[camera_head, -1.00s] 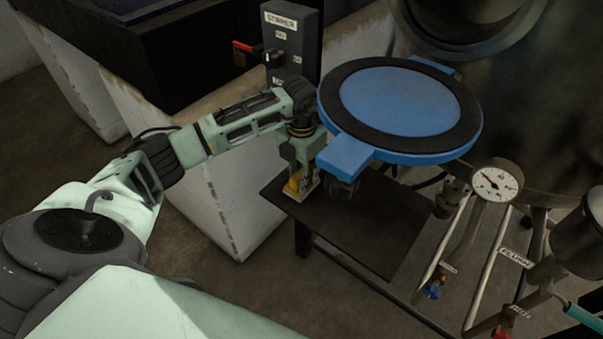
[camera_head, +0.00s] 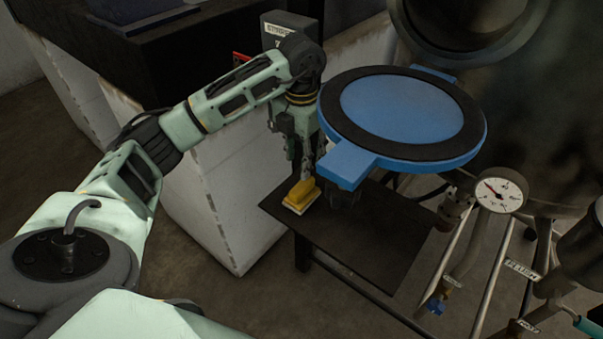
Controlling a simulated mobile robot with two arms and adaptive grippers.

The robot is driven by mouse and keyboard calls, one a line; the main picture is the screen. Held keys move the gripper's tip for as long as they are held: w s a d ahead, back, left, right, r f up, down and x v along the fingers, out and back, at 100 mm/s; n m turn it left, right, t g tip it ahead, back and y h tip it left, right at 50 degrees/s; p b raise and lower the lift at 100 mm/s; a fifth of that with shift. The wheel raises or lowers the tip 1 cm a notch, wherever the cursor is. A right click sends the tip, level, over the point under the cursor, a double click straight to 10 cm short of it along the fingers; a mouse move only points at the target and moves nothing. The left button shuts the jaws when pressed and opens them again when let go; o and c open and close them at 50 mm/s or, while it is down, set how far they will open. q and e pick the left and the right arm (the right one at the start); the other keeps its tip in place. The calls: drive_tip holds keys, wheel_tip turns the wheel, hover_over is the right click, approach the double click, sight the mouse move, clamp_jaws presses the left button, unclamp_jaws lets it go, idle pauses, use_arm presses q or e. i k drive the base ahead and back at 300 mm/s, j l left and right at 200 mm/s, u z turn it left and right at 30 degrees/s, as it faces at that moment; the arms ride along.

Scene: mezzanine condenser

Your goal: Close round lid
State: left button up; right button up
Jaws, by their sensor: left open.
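The round lid (camera_head: 402,108) is blue with a black ring near its rim. It is swung open and lies roughly level, below and in front of the dark round opening (camera_head: 465,20) of the vessel. A blue tab (camera_head: 346,164) sticks out from its near left edge. My left gripper (camera_head: 303,172) points down just left of this tab, with its jaws open and nothing held between them that I can see. Part of its far finger is hard to make out against the lid. My right gripper is not in view.
A yellow sponge-like block (camera_head: 301,194) lies on the dark low table (camera_head: 345,235), under my left gripper. A pressure gauge (camera_head: 499,194), pipes and valves stand at the right. A grey switch box (camera_head: 291,30) is behind my left arm.

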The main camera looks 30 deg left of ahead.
sight(413, 119)
drive_tip(key=k, duration=1)
